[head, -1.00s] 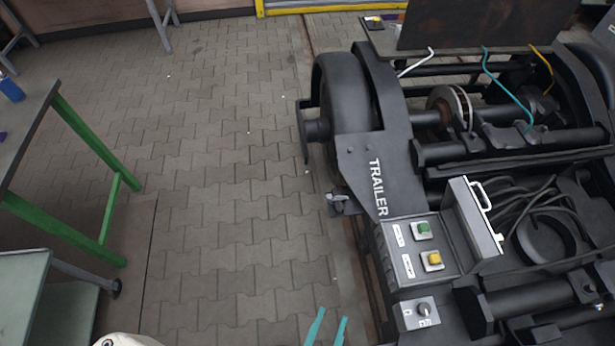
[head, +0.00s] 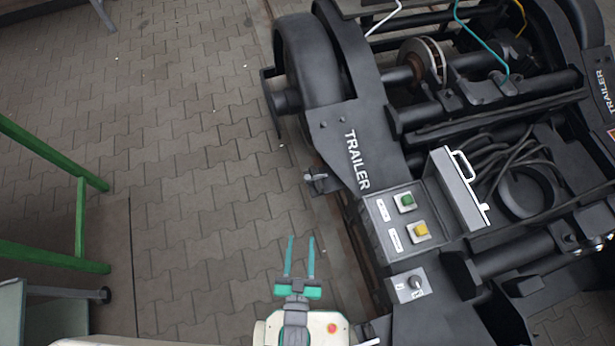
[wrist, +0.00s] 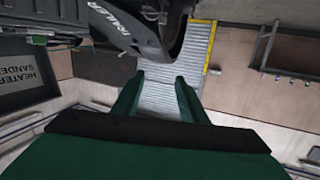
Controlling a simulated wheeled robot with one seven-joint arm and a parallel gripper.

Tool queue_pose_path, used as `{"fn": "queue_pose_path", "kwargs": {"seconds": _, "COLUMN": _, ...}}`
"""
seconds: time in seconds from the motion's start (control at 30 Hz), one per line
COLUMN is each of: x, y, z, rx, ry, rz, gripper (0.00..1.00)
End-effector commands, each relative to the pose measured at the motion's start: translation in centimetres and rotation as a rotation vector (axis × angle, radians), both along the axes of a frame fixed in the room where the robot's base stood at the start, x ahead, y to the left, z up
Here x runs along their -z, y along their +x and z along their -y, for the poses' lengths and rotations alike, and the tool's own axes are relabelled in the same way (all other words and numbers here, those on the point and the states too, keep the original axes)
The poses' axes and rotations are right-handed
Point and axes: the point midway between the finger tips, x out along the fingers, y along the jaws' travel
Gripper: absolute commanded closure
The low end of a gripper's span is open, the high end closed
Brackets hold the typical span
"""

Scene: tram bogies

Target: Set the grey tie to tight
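My gripper (head: 299,238) has two teal fingers held apart, with nothing between them. It is above the paved floor, left of the trailer bogie (head: 357,161) and apart from it. The wrist view also shows the gripper (wrist: 157,75) with its fingers spread. I cannot tell for sure which part is the grey tie. A small grey metal fitting (head: 316,181) sticks out from the bogie's left side, below the wheel. A whitish bent line (head: 384,18) rises at the bogie's far end; its upper end is cut off.
A control box with a green button (head: 406,200) and a yellow button (head: 421,230) sits on the bogie, with a rotary switch (head: 414,283) below. Paving between is clear. The wrist view shows a HEATER SANDER panel (wrist: 32,75).

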Motion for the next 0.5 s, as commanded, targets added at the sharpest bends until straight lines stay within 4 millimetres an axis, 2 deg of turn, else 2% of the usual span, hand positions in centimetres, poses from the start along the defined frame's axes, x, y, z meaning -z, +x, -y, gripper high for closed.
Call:
{"fn": "queue_pose_path", "kwargs": {"seconds": 0.03, "x": 1.7, "y": 1.7, "z": -0.2, "rx": 0.004, "ry": 0.001, "rz": 0.015, "gripper": 0.61}}
{"fn": "queue_pose_path", "kwargs": {"seconds": 0.2, "x": 6.4, "y": 6.8, "z": -0.4, "rx": 0.019, "ry": -0.004, "rz": 0.053, "gripper": 0.61}}
{"fn": "queue_pose_path", "kwargs": {"seconds": 0.33, "x": 9.3, "y": 10.8, "z": -0.2, "rx": 0.029, "ry": -0.014, "rz": 0.08, "gripper": 0.61}}
{"fn": "queue_pose_path", "kwargs": {"seconds": 0.5, "x": 11.7, "y": 15.0, "z": 0.2, "rx": 0.037, "ry": -0.031, "rz": 0.106, "gripper": 0.61}}
